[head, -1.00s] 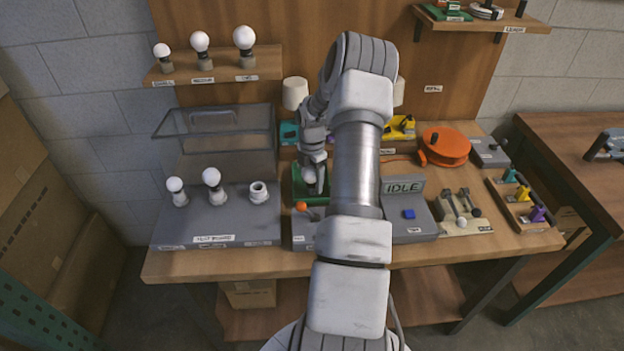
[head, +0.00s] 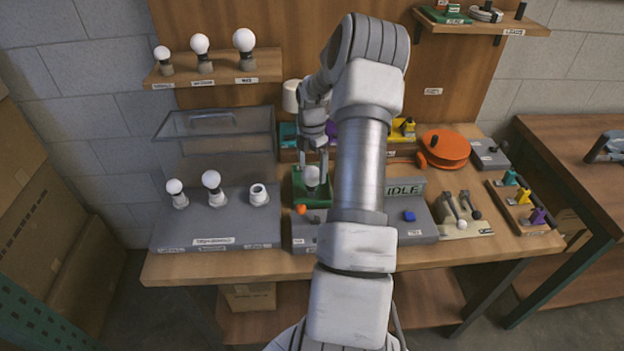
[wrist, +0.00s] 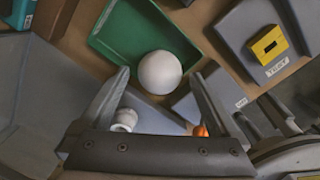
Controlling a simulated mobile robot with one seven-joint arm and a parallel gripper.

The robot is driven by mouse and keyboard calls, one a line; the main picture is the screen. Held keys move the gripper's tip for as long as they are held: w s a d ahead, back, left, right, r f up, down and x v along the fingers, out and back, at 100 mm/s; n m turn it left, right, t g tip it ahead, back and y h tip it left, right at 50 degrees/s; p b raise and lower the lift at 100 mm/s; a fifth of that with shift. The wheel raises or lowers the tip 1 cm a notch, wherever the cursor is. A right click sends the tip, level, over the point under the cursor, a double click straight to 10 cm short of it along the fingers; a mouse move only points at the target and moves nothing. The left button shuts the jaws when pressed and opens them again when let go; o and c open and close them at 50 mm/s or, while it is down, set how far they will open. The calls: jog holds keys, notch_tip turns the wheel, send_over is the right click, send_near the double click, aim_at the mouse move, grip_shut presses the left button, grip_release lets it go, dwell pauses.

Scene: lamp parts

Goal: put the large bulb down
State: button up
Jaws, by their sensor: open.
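The large bulb (head: 312,175), a white globe, sits in the green tray (head: 317,201) in the middle of the bench. In the wrist view the bulb (wrist: 160,72) lies over the tray's corner (wrist: 110,45). My gripper (head: 314,160) is just above the bulb, pointing down. In the wrist view its fingers (wrist: 160,78) are spread apart, one on each side of the bulb, with gaps showing. The bulb's base is hidden beneath its globe in the wrist view.
Left of the tray, a grey board (head: 215,225) holds two bulbs and a white empty-looking socket (head: 259,194). An orange knob (head: 300,209) stands close in front of the tray. A grey IDLE box (head: 415,225) is at right. Several bulbs stand on the upper shelf (head: 215,74).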

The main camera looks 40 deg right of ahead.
notch_tip(320, 180, up, 6)
dwell(0.7)
jog(key=shift+w+a+r, duration=0.1)
jog(key=shift+a+r, duration=0.1)
jog(key=shift+r, duration=0.05)
jog(key=s+a+r+m+t+h, duration=0.2)
jog(key=a+r+m+t, duration=0.3)
jog(key=a+r+m, duration=1.2)
jog(key=s+a+r+y, duration=0.1)
jog(key=s+a+r, duration=0.1)
jog(key=s+a, duration=0.6)
jog(key=s+a+r+y, duration=0.1)
jog(key=s+a+r, duration=0.1)
jog(key=s+a, duration=0.7)
jog(key=shift+a+t, duration=0.3)
jog(key=shift+a, duration=0.95)
